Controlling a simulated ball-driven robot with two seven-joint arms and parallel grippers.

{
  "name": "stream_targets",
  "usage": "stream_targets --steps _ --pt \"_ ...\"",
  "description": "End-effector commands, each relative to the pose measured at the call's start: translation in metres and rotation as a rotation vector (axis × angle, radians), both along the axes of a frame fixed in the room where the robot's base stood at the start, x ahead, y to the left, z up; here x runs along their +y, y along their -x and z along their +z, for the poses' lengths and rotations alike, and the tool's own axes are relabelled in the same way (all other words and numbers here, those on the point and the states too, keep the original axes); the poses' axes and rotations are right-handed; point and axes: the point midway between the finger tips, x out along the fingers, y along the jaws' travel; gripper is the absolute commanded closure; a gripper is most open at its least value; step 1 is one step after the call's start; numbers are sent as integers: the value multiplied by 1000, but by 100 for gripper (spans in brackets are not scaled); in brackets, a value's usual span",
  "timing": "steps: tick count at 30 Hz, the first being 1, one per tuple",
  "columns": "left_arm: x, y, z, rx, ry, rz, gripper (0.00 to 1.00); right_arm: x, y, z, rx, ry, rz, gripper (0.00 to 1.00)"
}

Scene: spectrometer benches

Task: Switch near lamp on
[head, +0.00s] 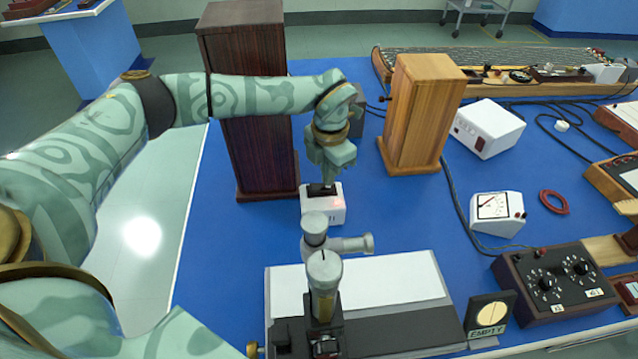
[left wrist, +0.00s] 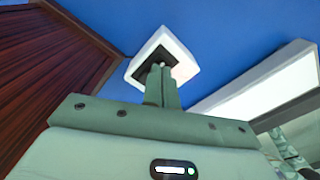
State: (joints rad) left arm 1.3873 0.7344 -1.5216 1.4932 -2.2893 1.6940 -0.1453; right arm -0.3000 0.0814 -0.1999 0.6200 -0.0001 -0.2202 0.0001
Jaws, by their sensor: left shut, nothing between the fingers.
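A small white switch box (head: 323,209) with a black rocker on top stands on the blue bench, in front of a tall dark wooden housing (head: 262,158). A faint red glow shows on the box's top right. My left gripper (head: 326,181) points down, shut and empty, with its fingertips at the black rocker. In the left wrist view the shut fingertips (left wrist: 158,70) overlap the dark rocker of the white box (left wrist: 178,45). Whether they touch it, and which way it is tipped, I cannot tell. My right gripper is not in view.
A lighter wooden housing (head: 421,112) and a white box (head: 487,128) stand to the right. A grey and brass instrument (head: 324,272) stands close in front of the switch box. A meter (head: 497,213) and a dark knob box (head: 554,283) are further right, among cables.

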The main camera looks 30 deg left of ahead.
Motion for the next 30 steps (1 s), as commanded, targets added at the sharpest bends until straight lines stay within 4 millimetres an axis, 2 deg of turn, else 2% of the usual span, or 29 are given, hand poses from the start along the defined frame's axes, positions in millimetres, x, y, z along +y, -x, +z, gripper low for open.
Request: stream_targets --steps 1,16,30 --pt "0 0 11 -4 0 0 100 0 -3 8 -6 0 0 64" --pt "0 0 59 -4 1 -1 100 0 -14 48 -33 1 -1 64" --pt "0 0 59 -1 0 -1 100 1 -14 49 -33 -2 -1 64"
